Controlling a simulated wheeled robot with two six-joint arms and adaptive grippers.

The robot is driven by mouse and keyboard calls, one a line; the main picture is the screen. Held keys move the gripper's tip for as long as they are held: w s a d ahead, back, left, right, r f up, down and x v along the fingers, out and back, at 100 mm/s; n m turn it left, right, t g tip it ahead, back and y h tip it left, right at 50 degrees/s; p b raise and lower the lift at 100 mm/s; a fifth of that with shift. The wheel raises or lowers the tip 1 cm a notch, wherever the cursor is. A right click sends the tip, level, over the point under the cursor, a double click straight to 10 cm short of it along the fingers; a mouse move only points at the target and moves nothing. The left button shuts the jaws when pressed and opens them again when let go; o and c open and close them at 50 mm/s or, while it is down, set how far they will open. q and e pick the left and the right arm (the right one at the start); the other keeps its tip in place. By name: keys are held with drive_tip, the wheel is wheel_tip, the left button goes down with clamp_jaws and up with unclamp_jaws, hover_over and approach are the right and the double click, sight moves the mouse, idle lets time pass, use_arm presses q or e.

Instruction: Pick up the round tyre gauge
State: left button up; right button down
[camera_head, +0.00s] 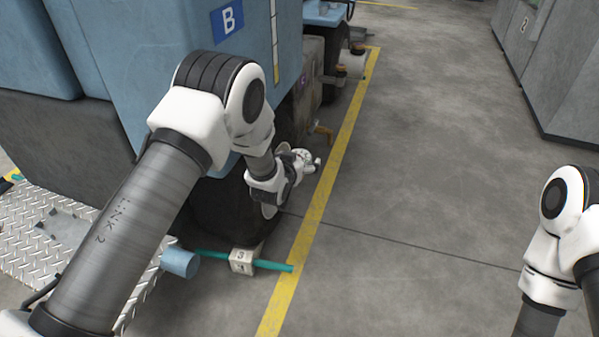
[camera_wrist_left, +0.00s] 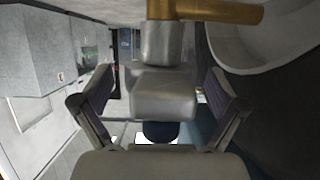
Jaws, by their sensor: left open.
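I cannot make out the round tyre gauge for certain in either view. My left gripper (camera_head: 303,160) is beside the dark lower side of the blue machine, close to a brass-coloured fitting (camera_head: 322,133). In the left wrist view its two fingers stand wide apart, left and right of a grey block-like body (camera_wrist_left: 165,95). A brass tube (camera_wrist_left: 215,11) crosses above that body. I cannot tell whether the fingers touch the body. A pale, round-edged part (camera_wrist_left: 265,45) shows at upper right. My right gripper is out of view; only part of that arm shows.
The blue machine (camera_head: 130,45) with a "B" sign fills the left. A teal rod (camera_head: 272,265) with a white numbered block (camera_head: 241,261) lies low beside it. A yellow floor line (camera_head: 318,200) runs alongside. Grey cabinets (camera_head: 560,70) stand at upper right. The middle floor is clear.

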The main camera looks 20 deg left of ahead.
use_arm(q)
drive_tip(key=shift+w+r, duration=0.1)
drive_tip(key=c, duration=1.5)
